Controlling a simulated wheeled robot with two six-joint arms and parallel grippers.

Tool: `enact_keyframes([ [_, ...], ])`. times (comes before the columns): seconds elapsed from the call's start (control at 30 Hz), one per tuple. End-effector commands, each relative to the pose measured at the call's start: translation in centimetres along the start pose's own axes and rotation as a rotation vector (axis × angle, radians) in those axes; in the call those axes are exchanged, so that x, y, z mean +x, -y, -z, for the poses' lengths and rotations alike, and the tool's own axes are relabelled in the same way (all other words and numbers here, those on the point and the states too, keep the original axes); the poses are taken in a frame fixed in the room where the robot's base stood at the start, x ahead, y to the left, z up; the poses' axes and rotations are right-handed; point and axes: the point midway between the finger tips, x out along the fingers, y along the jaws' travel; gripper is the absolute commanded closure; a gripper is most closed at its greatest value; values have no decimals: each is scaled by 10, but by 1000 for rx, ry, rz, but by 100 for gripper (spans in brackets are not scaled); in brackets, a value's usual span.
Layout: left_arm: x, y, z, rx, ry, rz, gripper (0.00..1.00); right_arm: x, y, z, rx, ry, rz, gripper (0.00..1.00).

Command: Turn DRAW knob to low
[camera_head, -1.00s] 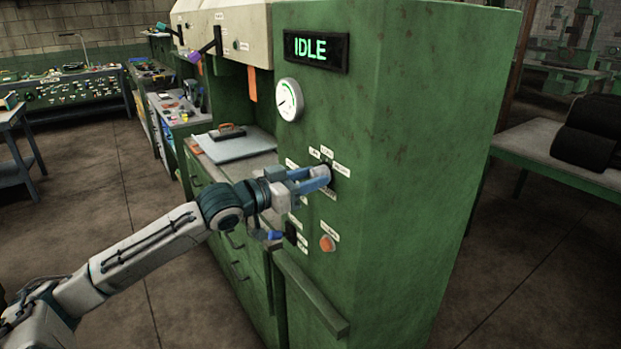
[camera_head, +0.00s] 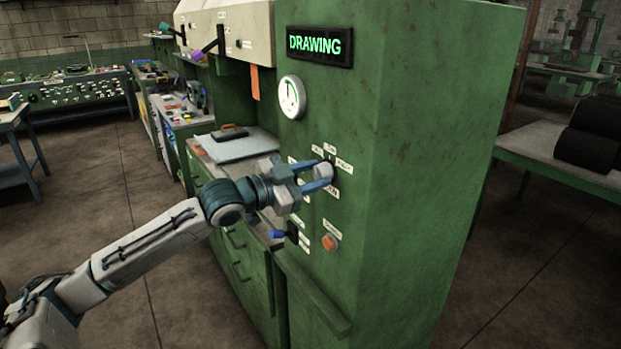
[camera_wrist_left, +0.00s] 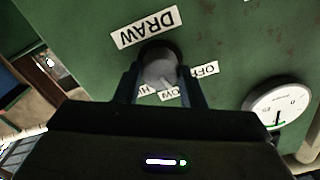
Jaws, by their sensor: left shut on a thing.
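The DRAW knob (camera_head: 322,171) is a round, light grey knob on the front of the green cabinet (camera_head: 420,120). My left gripper (camera_head: 318,174) is shut on it, one blue finger on each side. In the left wrist view the knob (camera_wrist_left: 160,67) sits between my dark fingers, below the upside-down DRAW label (camera_wrist_left: 145,27). Labels OFF (camera_wrist_left: 205,69), LOW (camera_wrist_left: 174,93) and HI (camera_wrist_left: 147,90) lie around it, partly covered by the gripper. The pale mark on the knob appears to point near LOW. My right gripper is not in view.
The display (camera_head: 319,46) reads DRAWING in green. A round gauge (camera_head: 292,97) is above the knob. An orange button (camera_head: 329,242) and a blue-tipped lever (camera_head: 280,234) are below. A worktop with a flat plate (camera_head: 232,147) is to the left.

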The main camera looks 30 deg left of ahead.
Motion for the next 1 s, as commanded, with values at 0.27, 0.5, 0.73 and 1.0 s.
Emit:
enact_keyframes([
  [0.27,0,0,-1,191,2,1,87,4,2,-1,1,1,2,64],
  [0.5,0,1,-1,287,2,1,87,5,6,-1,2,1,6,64],
  [0.73,0,1,0,319,2,2,87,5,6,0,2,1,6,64],
  [1.0,0,1,0,321,1,2,87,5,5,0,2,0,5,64],
])
